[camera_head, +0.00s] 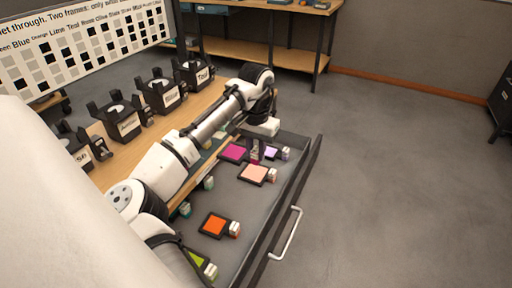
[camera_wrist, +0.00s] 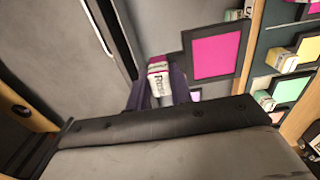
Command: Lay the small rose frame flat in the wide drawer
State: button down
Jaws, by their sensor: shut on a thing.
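My gripper (camera_wrist: 158,95) is shut on this block, with a dark finger on each side. In the head view my gripper (camera_head: 257,149) is low over the far end of the wide drawer (camera_head: 262,212), which is pulled open. I cannot tell whether the rose frame touches the drawer floor. A magenta frame (camera_wrist: 216,52) lies close beside the held block.
Frames lie in the drawer: magenta (camera_head: 234,152), peach (camera_head: 253,174), lavender (camera_head: 271,153), orange (camera_head: 214,225) and lime (camera_head: 197,259). Bare drawer floor shows between the peach and orange ones. Black holders (camera_head: 122,121) stand on the wooden bench top.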

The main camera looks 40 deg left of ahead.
jog(key=shift+f+b, duration=2.75)
jog(key=shift+f, duration=6.25)
jog(key=shift+s+p, duration=0.1)
jog(key=shift+p, duration=0.3)
jog(key=shift+f+b, duration=0.6)
jog(key=shift+f, duration=0.75)
jog(key=c, duration=1.2)
grip_release()
jog(key=shift+o, duration=0.2)
jog(key=shift+r, duration=0.1)
notch_tip(320, 180, up, 21)
jog(key=p, duration=1)
jog(key=shift+d+p, duration=0.1)
jog(key=shift+p, duration=0.3)
